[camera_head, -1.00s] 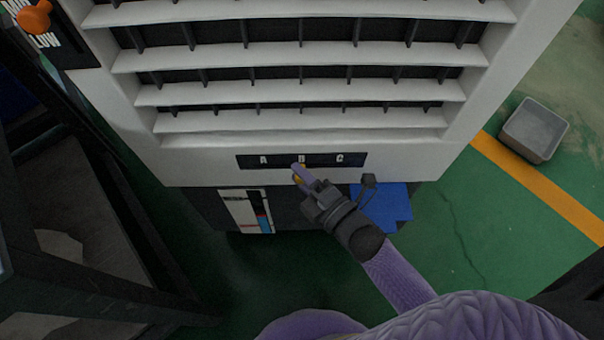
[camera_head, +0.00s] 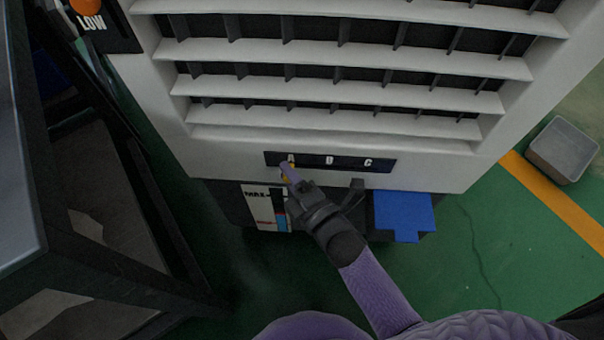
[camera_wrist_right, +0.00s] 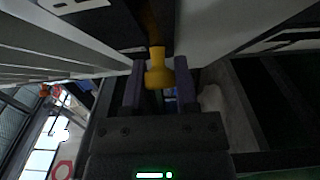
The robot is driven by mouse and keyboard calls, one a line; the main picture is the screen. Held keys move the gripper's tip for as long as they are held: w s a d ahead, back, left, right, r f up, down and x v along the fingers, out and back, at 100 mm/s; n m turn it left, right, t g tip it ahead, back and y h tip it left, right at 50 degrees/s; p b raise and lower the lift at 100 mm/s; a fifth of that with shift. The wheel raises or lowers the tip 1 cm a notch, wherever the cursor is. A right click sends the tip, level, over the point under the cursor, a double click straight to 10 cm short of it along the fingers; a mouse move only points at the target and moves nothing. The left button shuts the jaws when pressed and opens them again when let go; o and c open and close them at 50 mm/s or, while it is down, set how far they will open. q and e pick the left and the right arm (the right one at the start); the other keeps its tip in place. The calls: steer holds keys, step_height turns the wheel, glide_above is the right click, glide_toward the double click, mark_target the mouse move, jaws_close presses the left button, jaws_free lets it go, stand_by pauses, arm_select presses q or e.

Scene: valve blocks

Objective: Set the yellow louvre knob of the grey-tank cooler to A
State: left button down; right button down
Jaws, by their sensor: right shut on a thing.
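The white cooler (camera_head: 330,146) has a dark label strip (camera_head: 350,162) below its louvres, with A at the left, a middle letter that is hard to read, and C at the right. My right gripper (camera_head: 287,171) is at the A end of the strip, shut on the yellow louvre knob (camera_head: 284,178). Only slivers of the knob show there; the fingers hide the rest. In the right wrist view, the yellow knob (camera_wrist_right: 158,76) sits between the two fingers (camera_wrist_right: 160,85). My left gripper is out of view.
Below the strip is a level gauge (camera_head: 266,206) marked MAX, and a blue piece (camera_head: 402,212) to its right. An orange knob (camera_head: 86,6) is at the upper left. A dark frame stands at the left. A grey bin (camera_head: 563,150) is on the floor at the right.

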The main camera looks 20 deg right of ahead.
steer(key=shift+a, duration=0.15)
steer(key=shift+c, duration=2.2)
jaws_free()
steer(key=shift+w+a, duration=0.1)
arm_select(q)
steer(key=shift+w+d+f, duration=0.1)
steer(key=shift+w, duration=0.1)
arm_select(e)
steer(key=shift+o, duration=0.2)
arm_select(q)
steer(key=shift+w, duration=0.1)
arm_select(e)
steer(key=shift+s, duration=0.2)
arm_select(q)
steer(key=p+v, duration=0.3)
arm_select(e)
steer(key=v, duration=0.9)
steer(key=shift+s+d, duration=0.2)
steer(key=shift+s, duration=0.05)
